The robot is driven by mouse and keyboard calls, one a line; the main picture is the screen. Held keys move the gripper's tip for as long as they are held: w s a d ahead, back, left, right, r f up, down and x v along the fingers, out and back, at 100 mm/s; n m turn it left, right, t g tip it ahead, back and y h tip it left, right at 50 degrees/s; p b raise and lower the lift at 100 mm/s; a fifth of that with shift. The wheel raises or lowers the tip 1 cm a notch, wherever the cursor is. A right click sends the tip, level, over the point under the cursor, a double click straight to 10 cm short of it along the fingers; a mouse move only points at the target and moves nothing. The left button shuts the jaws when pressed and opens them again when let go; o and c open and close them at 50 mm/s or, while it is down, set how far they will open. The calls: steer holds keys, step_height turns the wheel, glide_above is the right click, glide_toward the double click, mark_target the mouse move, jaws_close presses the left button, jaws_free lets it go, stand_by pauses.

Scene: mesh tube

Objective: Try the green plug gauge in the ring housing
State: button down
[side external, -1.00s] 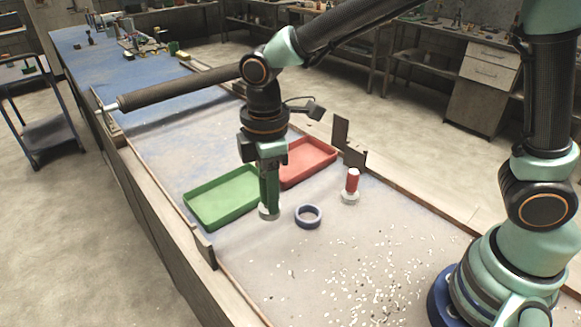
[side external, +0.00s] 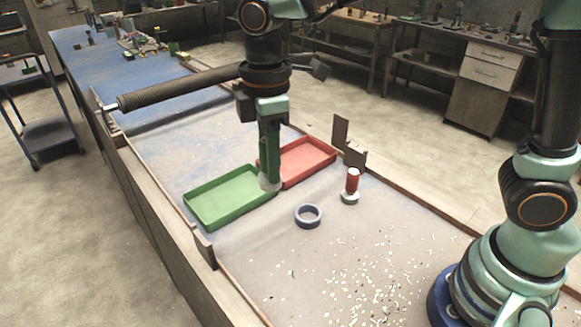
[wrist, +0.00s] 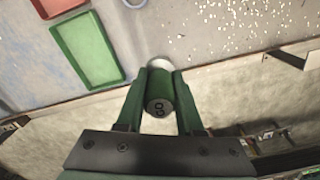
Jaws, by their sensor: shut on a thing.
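My gripper (side external: 269,150) is shut on the green plug gauge, a green cylinder with "GO" on its end face, seen between the fingers in the wrist view (wrist: 160,106). Its pale far end (side external: 270,184) points down in the side view, in front of the right end of the green tray, and looks clear of the table. The fingers hide most of the gauge's body there. The ring housing, a blue ring (side external: 298,217), lies flat on the table to the right of and below the gauge in the side view. Only its edge shows at the top of the wrist view (wrist: 136,4).
A green tray (side external: 212,216) and a red tray (side external: 311,176) lie behind the ring. A red cylinder with a pale base (side external: 352,182) stands upright to the ring's right. Small white chips (side external: 360,270) cover the near table. Dark brackets (side external: 341,131) stand at the right edge.

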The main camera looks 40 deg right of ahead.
steer(key=shift+w+d+f+m, duration=0.4)
steer(key=shift+d+f+m, duration=0.4)
steer(key=shift+d+f, duration=1.55)
steer(key=shift+w+d+f+m, duration=0.4)
steer(key=shift+d+f+m, duration=0.4)
steer(key=shift+d+f, duration=1.6)
steer(key=shift+w+d+f+m, duration=0.4)
steer(key=shift+d+f+m, duration=0.65)
steer(key=shift+f, duration=2.35)
steer(key=shift+d+f+n, duration=0.2)
steer(key=shift+f+n, duration=0.05)
steer(key=shift+f, duration=1.1)
steer(key=shift+r, duration=0.15)
step_height(320, 180, up, 7)
